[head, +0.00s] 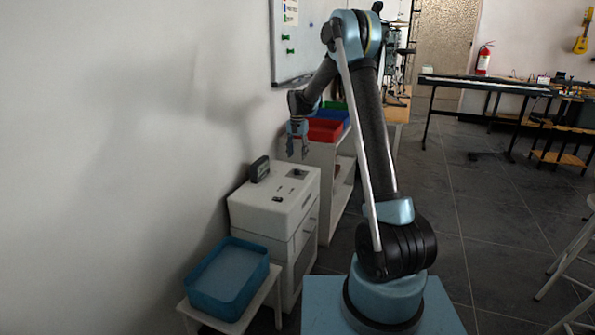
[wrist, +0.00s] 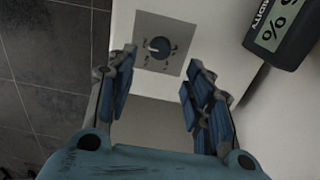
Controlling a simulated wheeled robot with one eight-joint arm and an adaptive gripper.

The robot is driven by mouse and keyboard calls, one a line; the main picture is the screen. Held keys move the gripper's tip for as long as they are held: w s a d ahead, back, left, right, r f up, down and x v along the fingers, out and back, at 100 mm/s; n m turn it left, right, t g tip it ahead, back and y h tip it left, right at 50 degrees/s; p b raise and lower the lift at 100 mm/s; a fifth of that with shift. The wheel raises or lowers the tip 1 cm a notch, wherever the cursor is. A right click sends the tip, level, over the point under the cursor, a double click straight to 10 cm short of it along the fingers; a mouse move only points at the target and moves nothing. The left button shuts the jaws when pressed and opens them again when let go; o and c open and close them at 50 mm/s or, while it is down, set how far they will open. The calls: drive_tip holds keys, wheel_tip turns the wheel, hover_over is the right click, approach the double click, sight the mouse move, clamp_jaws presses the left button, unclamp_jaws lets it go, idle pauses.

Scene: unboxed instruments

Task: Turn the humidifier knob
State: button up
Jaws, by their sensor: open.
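The humidifier is a white box (head: 262,217) by the wall in the head view. Its dark round knob (wrist: 158,46) sits on a square grey panel (wrist: 145,28) with markings around it, at the upper middle of the wrist view. The panel also shows small on the box top in the head view (head: 297,174). My gripper (head: 298,152) points down above the box, apart from it. In the wrist view my gripper (wrist: 160,68) is open and empty, its blue-padded fingers spread to either side below the knob. The knob is not between the pads.
A dark humidity display (wrist: 283,32) stands beside the panel, and in the head view (head: 260,168) at the box's wall side. A blue tray (head: 228,281) on a low stand is in front. Red and blue bins (head: 325,130) stand behind.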

sight(298, 170)
wheel_tip(298, 170, down, 8)
drive_tip(key=shift+f, duration=0.1)
idle(0.4)
drive_tip(key=c, duration=1)
